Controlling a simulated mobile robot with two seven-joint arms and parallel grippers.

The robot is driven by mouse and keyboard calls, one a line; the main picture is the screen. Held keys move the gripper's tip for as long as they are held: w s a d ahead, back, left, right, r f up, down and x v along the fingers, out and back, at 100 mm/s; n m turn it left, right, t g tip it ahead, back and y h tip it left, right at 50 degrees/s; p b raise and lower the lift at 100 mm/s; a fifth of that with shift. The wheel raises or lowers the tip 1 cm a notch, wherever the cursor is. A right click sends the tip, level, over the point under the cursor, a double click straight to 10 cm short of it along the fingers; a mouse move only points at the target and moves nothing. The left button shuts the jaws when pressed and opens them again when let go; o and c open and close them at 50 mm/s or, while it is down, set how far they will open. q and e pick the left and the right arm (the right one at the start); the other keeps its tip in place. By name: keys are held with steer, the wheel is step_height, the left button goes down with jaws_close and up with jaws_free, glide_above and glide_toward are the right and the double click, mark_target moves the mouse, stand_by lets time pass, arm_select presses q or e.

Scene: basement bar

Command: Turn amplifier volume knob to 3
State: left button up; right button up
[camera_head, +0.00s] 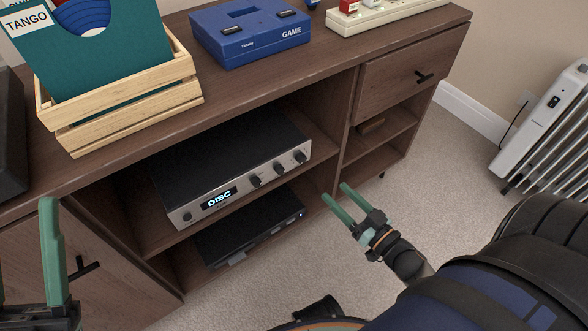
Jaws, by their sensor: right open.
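The amplifier (232,162) is a black box with a silver front, on the upper open shelf of the wooden cabinet. Its lit display (219,199) reads "DISC". Three dark knobs, a left one (254,181), a middle one (279,168) and a right one (300,157), sit right of the display. Their markings are too small to read, and I cannot tell which is volume. My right gripper (334,192) has green fingers spread and empty, in front of the cabinet, below and right of the knobs and apart from them. My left gripper (24,238) is open at the lower left, partly cut off.
A black device (250,225) lies on the shelf below the amplifier. The cabinet top (330,55) holds a wooden record crate (125,110), a blue game console (248,32) and a power strip (380,12). A white radiator (548,125) stands right. Carpet before the cabinet is clear.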

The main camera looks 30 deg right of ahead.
mark_target(304, 160)
steer(key=w+b, duration=0.1)
steer(key=w, duration=0.2)
steer(key=w+a+b, duration=0.1)
steer(key=w, duration=0.3)
steer(key=w+b, duration=0.1)
steer(key=w, duration=0.3)
steer(key=shift+a, duration=0.15)
steer(key=shift+w+a, duration=0.1)
steer(key=shift+w, duration=0.55)
steer(key=shift+c, duration=0.3)
jaws_close()
